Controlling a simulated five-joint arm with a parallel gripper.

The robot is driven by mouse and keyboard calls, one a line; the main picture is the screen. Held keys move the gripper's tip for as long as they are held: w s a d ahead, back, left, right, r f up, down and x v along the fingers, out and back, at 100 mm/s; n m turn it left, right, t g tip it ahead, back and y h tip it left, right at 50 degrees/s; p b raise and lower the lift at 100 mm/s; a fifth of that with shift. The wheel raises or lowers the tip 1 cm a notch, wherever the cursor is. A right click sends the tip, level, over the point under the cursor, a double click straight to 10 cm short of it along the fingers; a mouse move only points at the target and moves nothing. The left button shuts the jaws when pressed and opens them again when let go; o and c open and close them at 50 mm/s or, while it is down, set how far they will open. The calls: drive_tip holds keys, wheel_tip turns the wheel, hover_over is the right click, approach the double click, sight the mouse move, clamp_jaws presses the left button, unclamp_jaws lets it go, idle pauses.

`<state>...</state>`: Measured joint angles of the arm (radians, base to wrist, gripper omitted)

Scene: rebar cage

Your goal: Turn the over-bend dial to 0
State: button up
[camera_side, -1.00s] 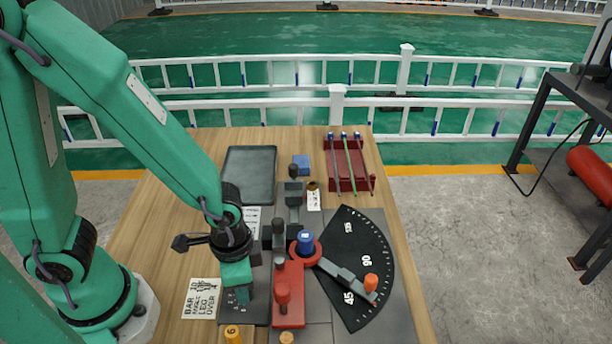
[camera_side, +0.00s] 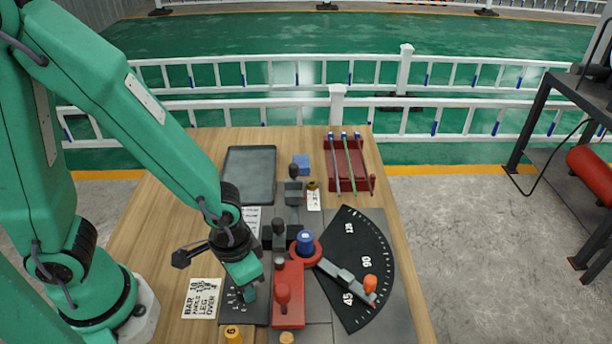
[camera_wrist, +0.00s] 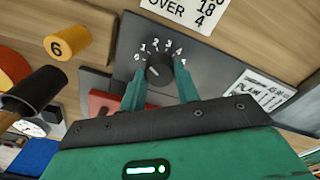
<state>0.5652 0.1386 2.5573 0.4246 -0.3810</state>
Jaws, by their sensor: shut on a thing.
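The over-bend dial (camera_wrist: 159,70) is a small dark round knob on a grey plate, with white numbers from 0 to 5 arched around its far side in the wrist view. A pale mark shows on the knob, but I cannot tell exactly which number it lines up with. My gripper (camera_wrist: 159,88) has its two green fingers on either side of the knob and is shut on it. In the side view my gripper (camera_side: 248,292) is low over the dark dial plate (camera_side: 233,312), left of the red block, and largely hides the knob.
A yellow cylinder marked 6 (camera_wrist: 70,43) is nearby. A bar card (camera_side: 202,298) lies left.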

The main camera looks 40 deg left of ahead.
drive_tip(key=o, duration=1)
drive_tip(key=shift+s+a+f, duration=0.1)
drive_tip(key=shift+s+a, duration=0.05)
drive_tip(key=shift+s, duration=0.1)
drive_tip(key=shift+c, duration=0.2)
drive_tip(key=shift+w, duration=0.1)
drive_tip(key=shift+r, duration=0.25)
drive_tip(key=shift+r, duration=3.7)
